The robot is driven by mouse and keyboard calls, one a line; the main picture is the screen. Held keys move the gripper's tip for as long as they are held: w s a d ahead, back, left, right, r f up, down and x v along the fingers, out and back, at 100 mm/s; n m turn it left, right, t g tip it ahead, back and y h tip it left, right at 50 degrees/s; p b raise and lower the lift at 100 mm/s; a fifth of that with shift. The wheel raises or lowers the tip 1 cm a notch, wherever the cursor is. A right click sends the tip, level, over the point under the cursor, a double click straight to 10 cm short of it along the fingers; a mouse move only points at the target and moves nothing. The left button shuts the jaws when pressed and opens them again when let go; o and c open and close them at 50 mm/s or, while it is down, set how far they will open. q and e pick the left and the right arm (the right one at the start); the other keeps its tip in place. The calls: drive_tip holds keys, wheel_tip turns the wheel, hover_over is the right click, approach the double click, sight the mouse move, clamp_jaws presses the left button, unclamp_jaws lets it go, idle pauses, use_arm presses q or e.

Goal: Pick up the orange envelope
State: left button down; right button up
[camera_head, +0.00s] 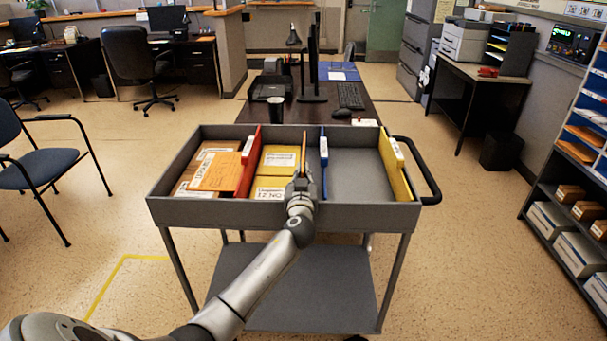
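An orange envelope (216,172) with a white label lies on brown parcels in the left compartment of the grey cart (285,213), left of the red divider (248,160). My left gripper (302,176) is over the middle compartment, right of that divider and close to the blue divider (324,160). A thin yellow-orange item (304,150) stands upright, edge-on, at its fingertips; the gripper seems shut on it. The fingers are partly hidden by the wrist. My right gripper is out of view.
Yellow envelopes (278,160) lie in the middle compartment. The compartment right of the blue divider is bare up to a yellow divider (394,165). A desk (362,104) with a keyboard and dark cup stands behind the cart. A blue chair (45,166) is at left, shelves (545,205) at right.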

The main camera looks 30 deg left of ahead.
use_arm(q)
drive_tip(key=shift+r, duration=0.15)
wheel_tip(320, 180, up, 10)
drive_tip(key=shift+f+p, duration=0.1)
drive_tip(key=shift+p, duration=0.35)
idle(0.5)
